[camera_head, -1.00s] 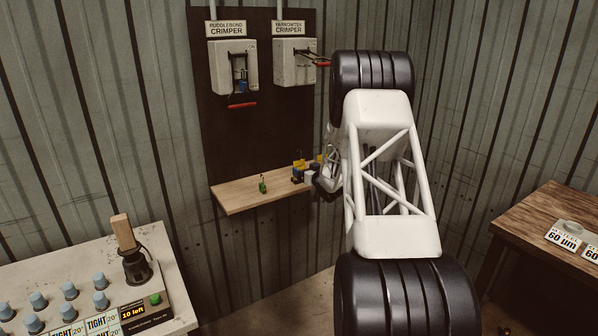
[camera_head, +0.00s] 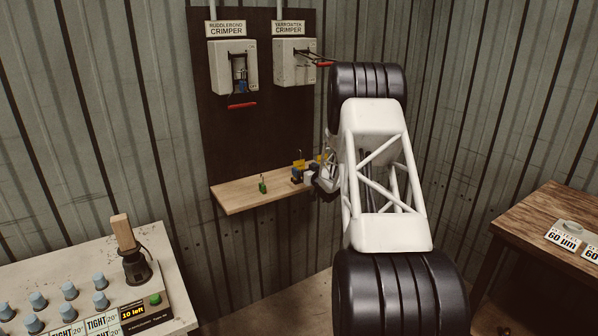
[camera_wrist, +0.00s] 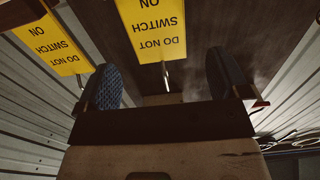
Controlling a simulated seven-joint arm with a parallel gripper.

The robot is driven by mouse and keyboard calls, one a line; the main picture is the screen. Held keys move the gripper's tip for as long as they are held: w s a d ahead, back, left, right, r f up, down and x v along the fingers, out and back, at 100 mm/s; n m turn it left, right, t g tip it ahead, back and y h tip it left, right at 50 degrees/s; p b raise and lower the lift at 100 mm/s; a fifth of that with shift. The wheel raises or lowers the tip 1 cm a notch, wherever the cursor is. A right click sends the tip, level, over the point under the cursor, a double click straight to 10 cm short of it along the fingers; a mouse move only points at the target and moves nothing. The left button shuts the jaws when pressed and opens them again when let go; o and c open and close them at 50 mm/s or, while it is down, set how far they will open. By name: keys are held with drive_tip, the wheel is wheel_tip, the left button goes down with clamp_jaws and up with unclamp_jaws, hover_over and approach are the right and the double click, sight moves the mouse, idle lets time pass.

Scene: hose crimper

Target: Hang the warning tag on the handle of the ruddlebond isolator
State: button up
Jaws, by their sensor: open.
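Two yellow warning tags reading "DO NOT SWITCH ON" show upside down in the wrist view. One tag (camera_wrist: 155,28) is ahead between my fingers, with a thin metal piece at its lower end; the other tag (camera_wrist: 52,42) is outside the left finger. My gripper (camera_wrist: 163,72) is open, and its fingers do not visibly touch either tag. In the head view it is at the shelf's right end, mostly hidden by my arm. The ruddlebond isolator (camera_head: 222,68) is a grey box on the dark board. Its red handle (camera_head: 242,105) hangs low, with a small blue item above it.
The yarrowtek isolator (camera_head: 286,66) is to the right, its red handle (camera_head: 324,64) sticking out. The wooden shelf (camera_head: 238,199) holds a small green item (camera_head: 262,188). A control bench (camera_head: 150,240) stands lower left and a wooden table (camera_head: 530,215) lower right.

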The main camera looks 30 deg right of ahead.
sight(299, 165)
drive_tip(key=shift+w, duration=0.15)
drive_tip(key=shift+w+f, duration=0.1)
drive_tip(key=shift+w, duration=2.45)
drive_tip(key=c, duration=1)
drive_tip(key=shift+r, duration=1.8)
drive_tip(key=s+a, duration=0.3)
drive_tip(key=s, duration=0.4)
drive_tip(key=s+a+r, duration=0.1)
drive_tip(key=s+a, duration=0.2)
drive_tip(key=s, duration=0.4)
drive_tip(key=shift+s+a+r, duration=0.2)
drive_tip(key=shift+a+r, duration=0.05)
drive_tip(key=shift+a, duration=0.15)
